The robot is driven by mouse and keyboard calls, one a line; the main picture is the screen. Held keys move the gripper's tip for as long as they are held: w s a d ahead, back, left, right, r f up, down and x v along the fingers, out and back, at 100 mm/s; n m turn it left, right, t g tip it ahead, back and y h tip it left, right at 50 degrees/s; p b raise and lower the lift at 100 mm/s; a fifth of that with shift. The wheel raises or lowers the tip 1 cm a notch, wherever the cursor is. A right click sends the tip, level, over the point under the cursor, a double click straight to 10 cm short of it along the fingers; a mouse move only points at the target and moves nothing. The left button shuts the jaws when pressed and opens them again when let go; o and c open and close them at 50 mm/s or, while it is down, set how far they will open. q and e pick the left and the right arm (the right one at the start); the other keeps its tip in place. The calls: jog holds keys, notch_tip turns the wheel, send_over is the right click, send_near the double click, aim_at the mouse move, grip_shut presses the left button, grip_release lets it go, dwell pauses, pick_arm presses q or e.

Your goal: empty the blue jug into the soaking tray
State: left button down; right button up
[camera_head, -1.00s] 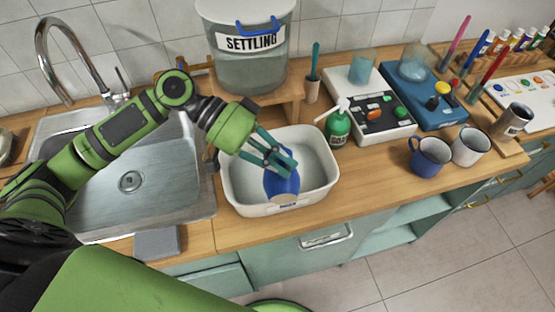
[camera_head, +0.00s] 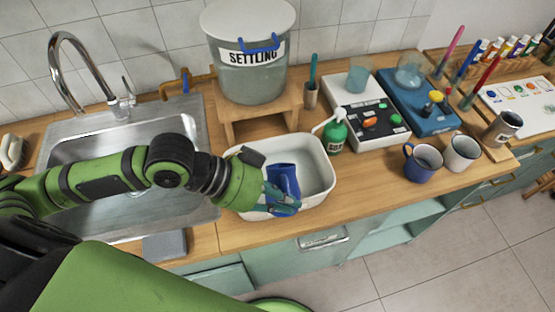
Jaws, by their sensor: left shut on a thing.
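The blue jug (camera_head: 285,178) is in the near part of the white soaking tray (camera_head: 327,176), within its walls as seen from above. My left gripper (camera_head: 280,200) is shut on the jug from its near left side. The jug looks tipped over; its mouth and contents cannot be made out, and the fingers cover its lower part. I cannot tell whether the jug touches the tray's floor. No liquid stream shows. My right gripper is not in view.
The sink (camera_head: 105,145) lies left of the tray. The settling bucket (camera_head: 248,75) stands on a wooden stand (camera_head: 262,117) behind it. A green spray bottle (camera_head: 335,135) is close at the tray's right. A blue mug (camera_head: 422,163) and a white mug (camera_head: 461,152) stand farther right.

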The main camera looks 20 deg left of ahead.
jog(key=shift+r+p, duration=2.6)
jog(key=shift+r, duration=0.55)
pick_arm(q)
jog(key=s+d+f+m+t+y+b, duration=0.2)
jog(key=s+f+m+t+b, duration=0.2)
jog(key=s+f+t, duration=0.1)
jog(key=shift+d+f+m+t, duration=0.2)
jog(key=shift+f+m+t, duration=0.1)
jog(key=shift+t, duration=0.4)
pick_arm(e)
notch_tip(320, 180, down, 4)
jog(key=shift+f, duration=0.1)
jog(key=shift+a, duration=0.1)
